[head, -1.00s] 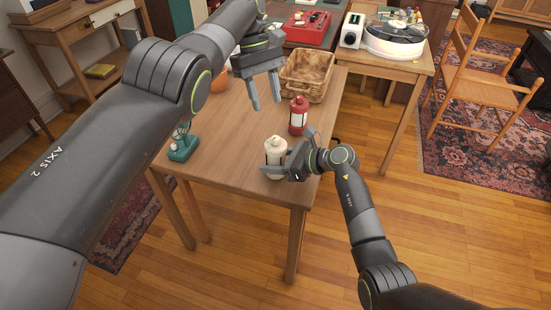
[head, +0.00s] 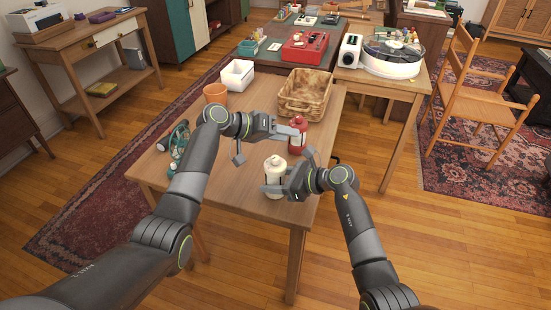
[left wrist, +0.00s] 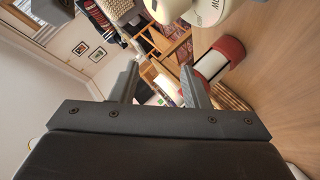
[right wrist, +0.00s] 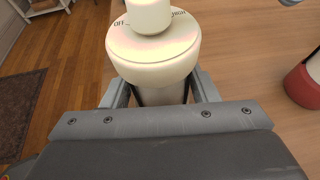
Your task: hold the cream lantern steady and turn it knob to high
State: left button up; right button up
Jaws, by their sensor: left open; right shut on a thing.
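The cream lantern (head: 276,178) stands upright near the front right of the wooden table. My right gripper (head: 281,187) is shut on its body from the right. In the right wrist view, the lantern's wide cream cap (right wrist: 155,55) carries the marks OFF and HIGH around a cream knob (right wrist: 149,14). The knob's pointer setting cannot be read. My left gripper (head: 264,145) is open and empty, turned sideways just behind and above the lantern, apart from the knob. In the left wrist view, the lantern (left wrist: 205,10) is cut off at the top edge, outside the open fingers.
A red lantern (head: 298,136) stands close behind the cream one, near my left gripper's upper finger. An orange pot (head: 215,94), white bin (head: 237,75) and wicker basket (head: 305,95) stand at the back. The table front (head: 225,195) is clear.

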aim_at(272, 161)
pick_arm(q)
jog(key=s+a+m+t, duration=0.1)
jog(key=s+a+m+t+h, duration=0.1)
jog(key=s+a, duration=0.1)
jog(key=s+a+t+h, duration=0.1)
jog(key=s+t, duration=0.1)
jog(key=shift+a+r+m, duration=0.15)
jog(key=shift+r+m, duration=0.2)
jog(key=shift+m, duration=0.05)
jog(key=s+a+f+m+t, duration=0.3)
jog(key=s+a, duration=0.4)
jog(key=s, duration=0.2)
jog(key=x, duration=1.2)
jog(key=shift+f, duration=0.25)
grip_shut()
